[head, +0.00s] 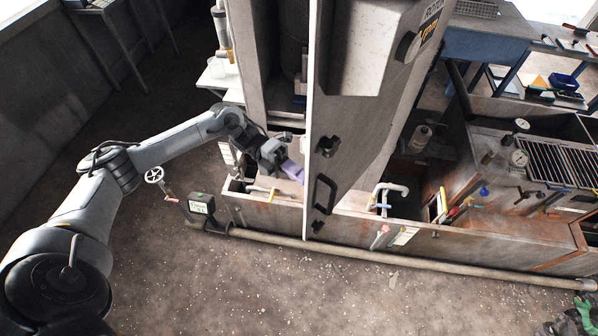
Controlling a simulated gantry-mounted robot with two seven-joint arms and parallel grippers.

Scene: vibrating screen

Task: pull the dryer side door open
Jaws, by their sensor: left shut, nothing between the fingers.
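The dryer side door (345,120) is a tall grey metal panel, standing swung out from the dryer body (240,50). Its dark pull handle (323,192) and a latch (327,146) are on the face turned to the right. The dark inside of the dryer (288,45) shows to the left of the door. My left gripper (293,171), with pale purple fingers, is shut and empty. It is at the left side of the door, near the lower edge; I cannot tell if it touches. My right gripper is not in view.
A rusty low trough with pipes and valves (270,215) runs under the door. A long pipe (400,258) lies along its front. A white handwheel (154,175) stands by my left arm. The floor (260,290) in front is free.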

